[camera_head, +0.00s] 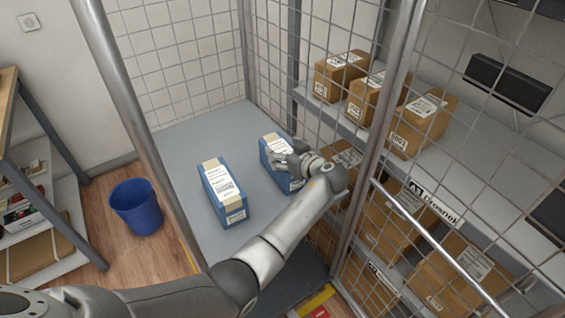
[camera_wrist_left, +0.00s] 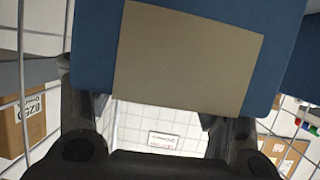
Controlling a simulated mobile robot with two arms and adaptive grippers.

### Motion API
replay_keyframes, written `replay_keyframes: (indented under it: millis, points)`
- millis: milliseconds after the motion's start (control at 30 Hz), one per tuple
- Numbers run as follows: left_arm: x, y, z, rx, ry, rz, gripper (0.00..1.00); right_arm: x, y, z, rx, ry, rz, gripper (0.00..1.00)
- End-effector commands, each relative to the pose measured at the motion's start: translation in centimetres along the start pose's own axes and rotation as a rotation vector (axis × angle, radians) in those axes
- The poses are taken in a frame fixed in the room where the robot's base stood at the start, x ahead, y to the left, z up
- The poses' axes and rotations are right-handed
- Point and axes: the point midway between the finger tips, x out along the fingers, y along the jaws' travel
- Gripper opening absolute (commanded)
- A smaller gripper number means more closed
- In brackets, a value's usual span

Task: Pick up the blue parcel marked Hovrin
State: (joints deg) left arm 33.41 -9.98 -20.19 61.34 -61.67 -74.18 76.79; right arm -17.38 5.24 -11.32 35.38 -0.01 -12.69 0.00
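Two blue parcels with tan tape and white labels stand on the grey counter (camera_head: 178,150). The left one (camera_head: 226,197) is nearer and untouched; the right one (camera_head: 266,151) is farther back. The names on their labels are too small to read, so I cannot tell which is Hovrin. My left gripper (camera_head: 286,160) is at the right parcel's upper right side and hides part of it. In the left wrist view, a blue parcel with a tan patch (camera_wrist_left: 185,60) fills the top, very close. The fingers stand well apart, but the parcel hides their tips. My right gripper is not in view.
A mesh partition with a metal post (camera_head: 383,120) stands close to the right of my left arm. Brown boxes (camera_head: 422,122) sit on shelves behind it. A blue bin (camera_head: 136,206) stands on the floor at left. Counter around the left parcel is clear.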

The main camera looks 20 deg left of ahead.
Motion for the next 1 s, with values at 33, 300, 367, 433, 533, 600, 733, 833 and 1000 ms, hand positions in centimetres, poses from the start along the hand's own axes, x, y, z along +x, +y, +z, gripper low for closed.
replay_keyframes:
  millis: [33, 300, 367, 433, 533, 600, 733, 833, 1000]
  points:
    - [0.1, -0.2, 0.4, 0.004, -0.006, -0.004, 0.47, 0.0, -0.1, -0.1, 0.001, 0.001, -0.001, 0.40]
    - [0.2, -0.3, 0.7, 0.007, -0.009, -0.006, 0.12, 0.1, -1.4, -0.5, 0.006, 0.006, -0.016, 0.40]
    - [0.2, -0.3, 0.5, 0.006, -0.006, -0.006, 0.06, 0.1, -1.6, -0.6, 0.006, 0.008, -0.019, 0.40]
    - [0.2, -0.3, 0.6, 0.007, -0.007, -0.006, 0.06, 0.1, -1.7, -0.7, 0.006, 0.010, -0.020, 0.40]
    - [0.2, -0.3, 0.7, 0.008, -0.008, -0.007, 0.06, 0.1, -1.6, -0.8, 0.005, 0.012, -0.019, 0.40]
    - [0.2, -0.3, 0.6, 0.008, -0.009, -0.007, 0.06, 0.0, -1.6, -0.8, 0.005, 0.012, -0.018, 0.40]
    - [0.0, -0.4, 0.1, 0.008, -0.011, -0.008, 0.06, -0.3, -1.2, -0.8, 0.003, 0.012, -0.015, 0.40]
    - [-0.4, -0.3, -0.9, 0.007, -0.010, -0.007, 0.06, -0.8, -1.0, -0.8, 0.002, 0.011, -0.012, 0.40]
    - [-1.5, -0.6, -3.3, 0.005, -0.006, -0.005, 0.06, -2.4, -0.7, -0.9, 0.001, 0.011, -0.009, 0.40]
